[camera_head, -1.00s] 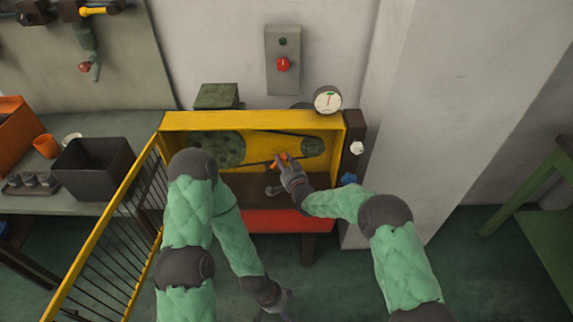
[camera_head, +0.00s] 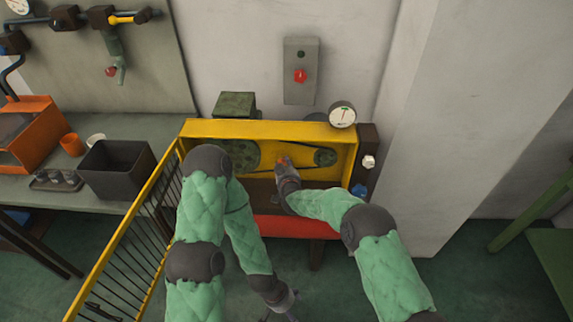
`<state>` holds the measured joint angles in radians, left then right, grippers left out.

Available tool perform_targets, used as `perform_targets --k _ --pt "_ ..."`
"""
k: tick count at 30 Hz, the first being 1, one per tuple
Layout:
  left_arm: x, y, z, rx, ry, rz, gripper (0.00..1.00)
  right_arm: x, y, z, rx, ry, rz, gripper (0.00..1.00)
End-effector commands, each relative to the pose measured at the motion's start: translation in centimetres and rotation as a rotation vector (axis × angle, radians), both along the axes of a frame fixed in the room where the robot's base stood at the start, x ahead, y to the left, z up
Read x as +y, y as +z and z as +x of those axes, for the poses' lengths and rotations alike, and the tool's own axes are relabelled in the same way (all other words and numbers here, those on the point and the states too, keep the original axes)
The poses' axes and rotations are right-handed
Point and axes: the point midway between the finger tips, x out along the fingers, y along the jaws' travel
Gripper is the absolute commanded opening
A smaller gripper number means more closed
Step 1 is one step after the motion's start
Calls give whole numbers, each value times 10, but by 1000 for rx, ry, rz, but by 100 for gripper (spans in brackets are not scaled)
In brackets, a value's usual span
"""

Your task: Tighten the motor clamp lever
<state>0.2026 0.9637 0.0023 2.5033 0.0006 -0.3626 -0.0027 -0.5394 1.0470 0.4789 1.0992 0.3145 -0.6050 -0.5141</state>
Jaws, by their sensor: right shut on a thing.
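The yellow machine housing (camera_head: 300,128) stands open, with a large green pulley (camera_head: 244,155), a smaller pulley (camera_head: 325,157) and a dark belt inside. My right gripper (camera_head: 284,165) reaches into the housing between the pulleys. It is shut on a small orange part, which I take for the clamp lever (camera_head: 282,160); the fingers cover most of it. My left gripper (camera_head: 281,308) hangs low in front of the machine, at the bottom edge, away from the lever. Its fingers are too dark to read.
A yellow barred guard (camera_head: 130,235) stands swung open at the left, beside my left arm. A gauge (camera_head: 342,115) sits on the housing's right top corner. A grey box with a red button (camera_head: 300,76) is on the wall. A bench with a dark bin (camera_head: 117,170) is at left.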

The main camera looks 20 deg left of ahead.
Motion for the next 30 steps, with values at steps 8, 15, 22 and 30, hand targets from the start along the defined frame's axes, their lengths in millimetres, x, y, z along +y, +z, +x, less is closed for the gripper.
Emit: perform_targets --k 8,15,22,30 --pt "0 2 0 0 0 0 74 3 -5 -4 1 7 -27 0" --pt "0 2 0 0 0 0 74 3 -6 -4 1 9 -28 0" --pt "0 2 0 0 0 0 74 3 -4 -3 -2 8 -25 51" --pt "0 2 0 0 0 0 74 2 -2 -2 -4 5 -22 51"
